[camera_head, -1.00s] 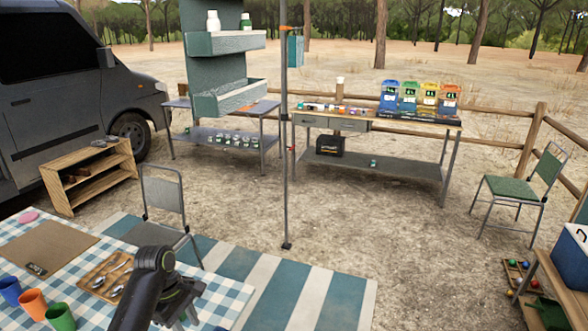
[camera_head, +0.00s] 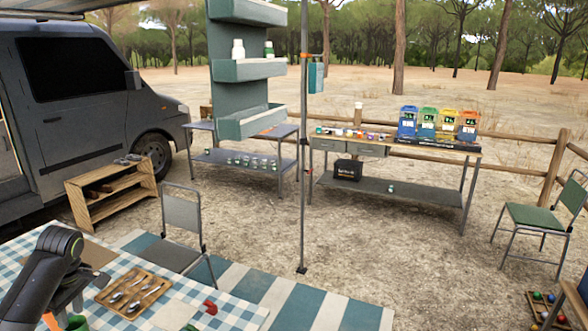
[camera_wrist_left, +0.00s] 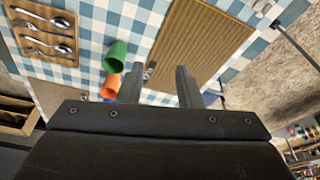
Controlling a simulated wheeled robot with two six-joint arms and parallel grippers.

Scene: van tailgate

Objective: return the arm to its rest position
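My left arm comes in from the left in the head view, above the checked table (camera_head: 235,312). My left gripper (camera_head: 70,292) hangs over the table's left part, left of the cutlery tray. In the left wrist view my left gripper (camera_wrist_left: 158,82) has its two fingers apart with nothing held between them. A green cup (camera_wrist_left: 115,56) and an orange cup (camera_wrist_left: 110,86) show beyond the left finger, and a brown board (camera_wrist_left: 205,42) lies behind the fingers. My right gripper is in neither view.
A wooden cutlery tray (camera_head: 133,292) and a small red object (camera_head: 210,307) lie on the table. A grey chair (camera_head: 180,222) stands at its far edge. A metal pole (camera_head: 303,150) rises beyond.

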